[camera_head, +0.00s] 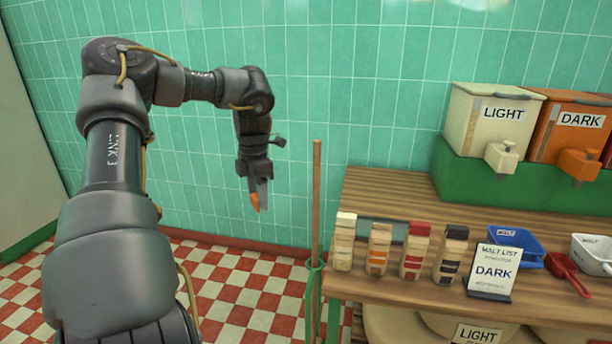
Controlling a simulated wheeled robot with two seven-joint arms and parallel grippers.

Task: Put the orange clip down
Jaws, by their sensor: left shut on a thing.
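The orange clip (254,201) is small and sits between the fingertips of my left gripper (258,193). My left gripper points down and is shut on the clip. It hangs in the air in front of the green tiled wall, over the checkered floor and to the left of the wooden table. The clip touches nothing below it. Most of the clip is hidden by the fingers. My right gripper is not in view.
A wooden pole (317,190) stands between my left gripper and the wooden table (385,196). Several small bags stand along the table's front left, beside a DARK sign (493,270), a blue scoop (520,243) and a red scoop (566,272). LIGHT (478,122) and DARK (572,133) dispensers stand behind.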

